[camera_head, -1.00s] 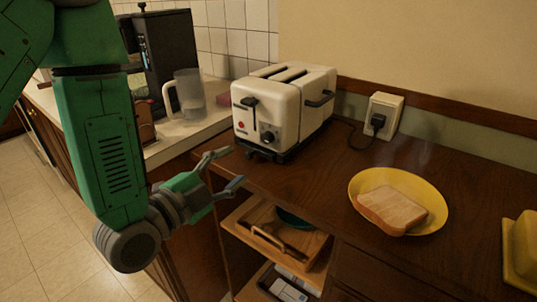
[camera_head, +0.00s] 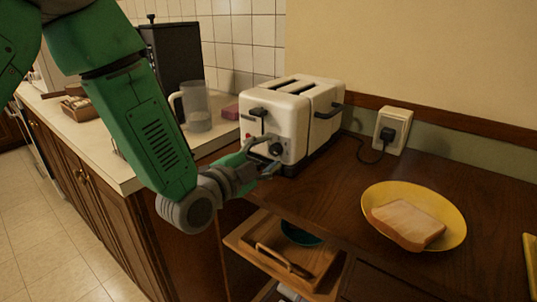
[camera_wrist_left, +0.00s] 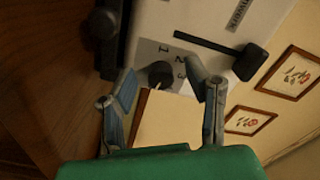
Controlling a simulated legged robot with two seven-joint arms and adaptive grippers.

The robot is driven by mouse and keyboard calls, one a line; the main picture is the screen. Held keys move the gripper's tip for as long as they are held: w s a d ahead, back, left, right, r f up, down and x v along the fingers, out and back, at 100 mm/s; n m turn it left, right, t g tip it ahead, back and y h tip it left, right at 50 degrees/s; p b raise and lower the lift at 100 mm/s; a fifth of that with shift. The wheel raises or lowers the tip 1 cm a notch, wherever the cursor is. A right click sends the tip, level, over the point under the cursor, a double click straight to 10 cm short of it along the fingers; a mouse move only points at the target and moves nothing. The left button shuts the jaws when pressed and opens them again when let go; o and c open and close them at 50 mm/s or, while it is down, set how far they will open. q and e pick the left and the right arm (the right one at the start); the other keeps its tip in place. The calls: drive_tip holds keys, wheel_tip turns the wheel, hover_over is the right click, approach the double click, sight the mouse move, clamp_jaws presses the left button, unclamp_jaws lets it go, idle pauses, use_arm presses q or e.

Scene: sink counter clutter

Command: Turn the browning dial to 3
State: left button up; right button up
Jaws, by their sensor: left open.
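The white toaster (camera_head: 290,110) stands on the dark wooden counter. Its round dark browning dial (camera_wrist_left: 160,73) shows in the left wrist view beside a grey scale with printed numbers. The dial's pointer position is too small to read surely. My left gripper (camera_head: 274,158) is at the toaster's front and partly hides the dial area in the head view. In the left wrist view its two fingers (camera_wrist_left: 161,70) are open, one on either side of the dial; I cannot tell whether they touch it. The black toaster lever (camera_wrist_left: 225,47) is close to the right finger.
A yellow plate (camera_head: 452,230) with a bread slice (camera_head: 407,224) lies to the right. A wall socket (camera_head: 393,130) with the cord is behind. A clear jug (camera_head: 197,107) stands left of the toaster. Below the counter edge is a wooden tray (camera_head: 255,258).

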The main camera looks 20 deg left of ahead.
use_arm(q)
drive_tip(key=shift+a, duration=0.15)
drive_tip(key=c, duration=0.4)
drive_tip(key=shift+a, duration=0.1)
clamp_jaws()
drive_tip(key=shift+d+r, duration=0.1)
drive_tip(key=shift+d, duration=0.75)
drive_tip(key=shift+a+n, duration=0.4)
drive_tip(key=shift+n, duration=0.8)
drive_tip(key=shift+a+n+p, duration=0.1)
drive_tip(key=shift+n+p, duration=0.2)
drive_tip(key=shift+n, duration=0.6)
drive_tip(key=n, duration=0.3)
drive_tip(key=shift+d+n, duration=0.25)
drive_tip(key=shift+n, duration=0.05)
drive_tip(key=n, duration=0.2)
drive_tip(key=shift+n+p, duration=0.3)
drive_tip(key=shift+n, duration=0.1)
drive_tip(key=n, duration=0.5)
drive_tip(key=shift+n, duration=2)
use_arm(e)
drive_tip(key=shift+r, duration=0.7)
